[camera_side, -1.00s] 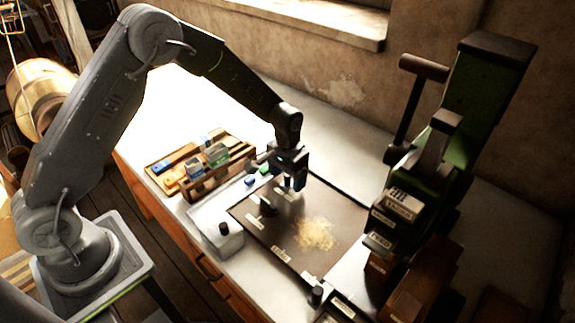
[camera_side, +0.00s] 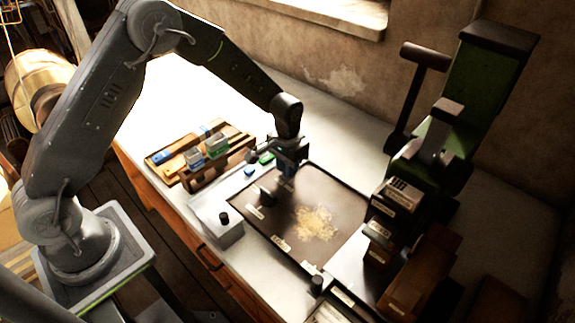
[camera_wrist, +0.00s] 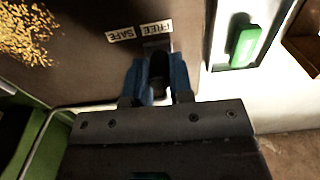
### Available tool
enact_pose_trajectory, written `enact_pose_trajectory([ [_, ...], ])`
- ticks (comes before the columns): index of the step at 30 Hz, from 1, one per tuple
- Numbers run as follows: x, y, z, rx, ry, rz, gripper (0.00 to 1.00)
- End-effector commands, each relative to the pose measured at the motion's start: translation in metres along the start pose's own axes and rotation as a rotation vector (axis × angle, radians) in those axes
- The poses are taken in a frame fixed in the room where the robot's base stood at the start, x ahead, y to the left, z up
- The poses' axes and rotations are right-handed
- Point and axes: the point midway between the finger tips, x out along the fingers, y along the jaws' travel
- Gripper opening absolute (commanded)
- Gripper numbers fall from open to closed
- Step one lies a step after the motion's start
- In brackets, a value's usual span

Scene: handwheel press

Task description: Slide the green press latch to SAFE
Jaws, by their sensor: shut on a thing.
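My gripper (camera_side: 287,172) is down at the far corner of the dark plate (camera_side: 348,190). In the wrist view my gripper's blue fingers (camera_wrist: 157,80) are shut on a dark latch knob (camera_wrist: 158,64), one finger on each side. The knob is beside the FREE label (camera_wrist: 158,28); the SAFE label (camera_wrist: 121,34) is farther left there, and both read upside down. The knob's base is partly hidden by the fingers.
The green press (camera_side: 485,85) with its dark handle stands at the right. A heap of yellowish grains (camera_side: 316,223) lies on the plate. A wooden rack (camera_side: 215,171) with coloured blocks stands left of my gripper.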

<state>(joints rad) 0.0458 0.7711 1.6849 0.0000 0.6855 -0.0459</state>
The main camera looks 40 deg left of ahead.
Motion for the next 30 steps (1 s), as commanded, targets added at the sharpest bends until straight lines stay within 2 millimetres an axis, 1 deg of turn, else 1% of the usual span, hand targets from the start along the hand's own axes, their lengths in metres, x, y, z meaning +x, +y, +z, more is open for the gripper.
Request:
enact_pose_trajectory([
  [5, 0.000, 0.002, 0.000, 0.001, 0.000, 0.000, 0.07],
  [24, 0.000, 0.026, 0.000, 0.001, -0.001, 0.000, 0.07],
  [30, 0.000, 0.030, 0.000, 0.000, -0.001, 0.000, 0.07],
])
